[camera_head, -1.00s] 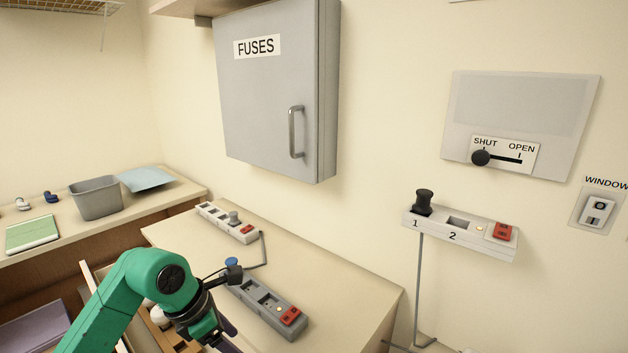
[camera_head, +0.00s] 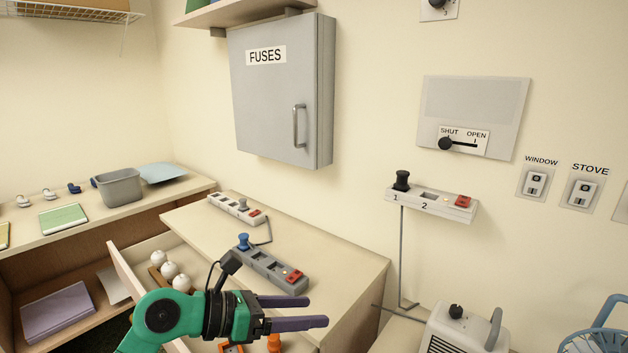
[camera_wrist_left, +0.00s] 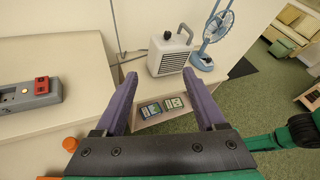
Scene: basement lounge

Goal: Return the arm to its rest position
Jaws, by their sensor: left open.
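My left gripper (camera_head: 296,312) is at the end of a green arm that comes in from the lower left in the head view. Its two purple fingers point right and are apart, with nothing between them. My right gripper is in neither view.
The desk (camera_head: 340,262) bears a grey power strip (camera_head: 268,268) and a white one (camera_head: 232,207). White balls (camera_head: 170,270) sit in the drawer. A heater (camera_head: 462,330) and a blue fan (camera_head: 598,335) stand at the right. A grey fuse cabinet (camera_head: 275,100) hangs on the wall.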

